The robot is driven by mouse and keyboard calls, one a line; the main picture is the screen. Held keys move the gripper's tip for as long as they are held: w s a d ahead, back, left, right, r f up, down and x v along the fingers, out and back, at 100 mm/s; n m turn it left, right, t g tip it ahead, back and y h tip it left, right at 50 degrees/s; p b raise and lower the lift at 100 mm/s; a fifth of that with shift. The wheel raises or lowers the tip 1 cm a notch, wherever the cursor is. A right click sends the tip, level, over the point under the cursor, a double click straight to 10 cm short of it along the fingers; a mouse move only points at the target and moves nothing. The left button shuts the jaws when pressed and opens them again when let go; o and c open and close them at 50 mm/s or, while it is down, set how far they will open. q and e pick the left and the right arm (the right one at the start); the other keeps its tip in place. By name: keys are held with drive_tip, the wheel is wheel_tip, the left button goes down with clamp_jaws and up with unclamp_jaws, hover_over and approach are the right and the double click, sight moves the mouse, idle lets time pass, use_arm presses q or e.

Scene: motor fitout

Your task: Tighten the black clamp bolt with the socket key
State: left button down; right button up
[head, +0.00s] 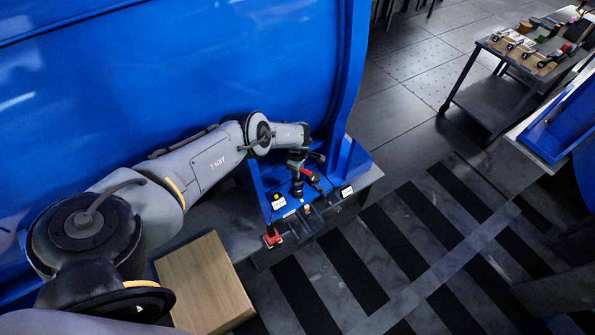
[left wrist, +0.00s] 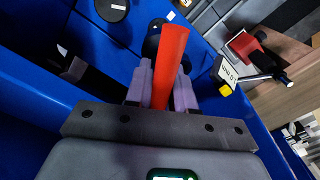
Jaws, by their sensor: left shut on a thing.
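My left gripper (head: 297,166) is over the blue fixture at the end of the big blue housing. In the left wrist view my left gripper (left wrist: 163,95) is shut on a red handle, which I take to be the socket key (left wrist: 171,55). The handle points away from the palm toward a round black part (left wrist: 153,38), partly hidden behind it. I cannot tell whether that part is the clamp bolt or whether the key is seated on it. My right gripper is not in view.
The blue housing (head: 180,80) rises close behind my left arm. A wooden box (head: 204,285) stands at front left. A loaded cart (head: 500,75) stands far right, with striped floor between.

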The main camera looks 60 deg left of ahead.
use_arm(q)
drive_tip(key=n, duration=0.6)
drive_tip(key=shift+n+b, duration=0.4)
drive_tip(key=n, duration=0.4)
drive_tip(key=n+b, duration=0.1)
drive_tip(key=n, duration=0.2)
drive_tip(key=shift+n, duration=0.3)
wheel_tip(320, 180, down, 3)
drive_tip(key=b, duration=0.2)
drive_tip(key=shift+a+r+n+b, duration=0.1)
drive_tip(key=shift+r+n+b, duration=0.1)
drive_tip(key=shift+n+b, duration=0.1)
wheel_tip(320, 180, down, 3)
drive_tip(key=b, duration=0.2)
drive_tip(key=shift+r+b, duration=0.2)
drive_tip(key=shift+b, duration=0.15)
drive_tip(key=shift+f, duration=0.15)
drive_tip(key=shift+f+b, duration=0.1)
drive_tip(key=shift+b, duration=0.3)
